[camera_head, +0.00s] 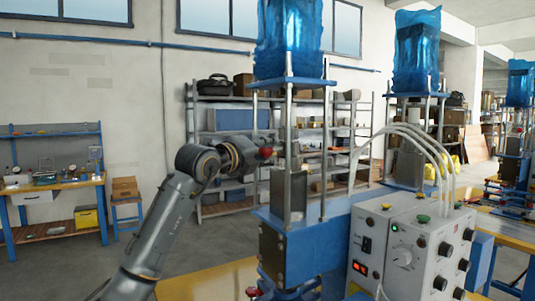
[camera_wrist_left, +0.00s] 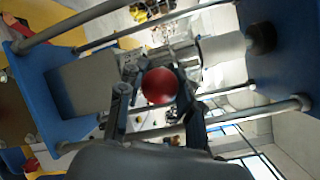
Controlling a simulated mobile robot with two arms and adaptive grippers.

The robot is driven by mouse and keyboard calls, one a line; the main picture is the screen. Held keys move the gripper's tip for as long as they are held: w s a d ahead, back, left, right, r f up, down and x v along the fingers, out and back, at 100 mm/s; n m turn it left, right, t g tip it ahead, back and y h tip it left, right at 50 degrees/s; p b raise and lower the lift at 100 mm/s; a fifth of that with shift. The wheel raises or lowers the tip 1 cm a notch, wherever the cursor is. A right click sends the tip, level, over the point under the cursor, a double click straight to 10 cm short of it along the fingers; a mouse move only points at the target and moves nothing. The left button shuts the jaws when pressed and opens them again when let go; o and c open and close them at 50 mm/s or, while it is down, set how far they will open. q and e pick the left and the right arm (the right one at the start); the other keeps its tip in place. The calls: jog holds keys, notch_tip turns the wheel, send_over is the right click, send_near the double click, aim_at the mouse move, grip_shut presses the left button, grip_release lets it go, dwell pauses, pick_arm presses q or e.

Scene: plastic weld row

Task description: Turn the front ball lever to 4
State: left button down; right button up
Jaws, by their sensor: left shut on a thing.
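The red ball (camera_head: 266,152) of a lever shows beside the front blue press, left of its metal posts. My left gripper (camera_head: 250,155) reaches it from the left, its fingers partly hidden by its own body. In the left wrist view the red ball (camera_wrist_left: 160,86) sits between the two dark fingers of my left gripper (camera_wrist_left: 157,98), which is shut on it. The lever's rod and any numbers beside it cannot be made out. My right gripper is in neither view.
A white control box (camera_head: 408,250) with knobs and a dial stands right of the front press (camera_head: 290,215). Pale hoses (camera_head: 420,140) arch above it. Blue-topped presses stand behind. A shelf (camera_head: 225,120) and a blue workbench (camera_head: 60,180) are along the wall, with open floor before them.

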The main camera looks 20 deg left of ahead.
pick_arm(q)
jog(key=shift+w+d+f, duration=0.1)
jog(key=shift+d+f, duration=0.05)
jog(key=c, duration=0.9)
grip_release()
jog(key=v, duration=1.2)
jog(key=shift+s, duration=0.25)
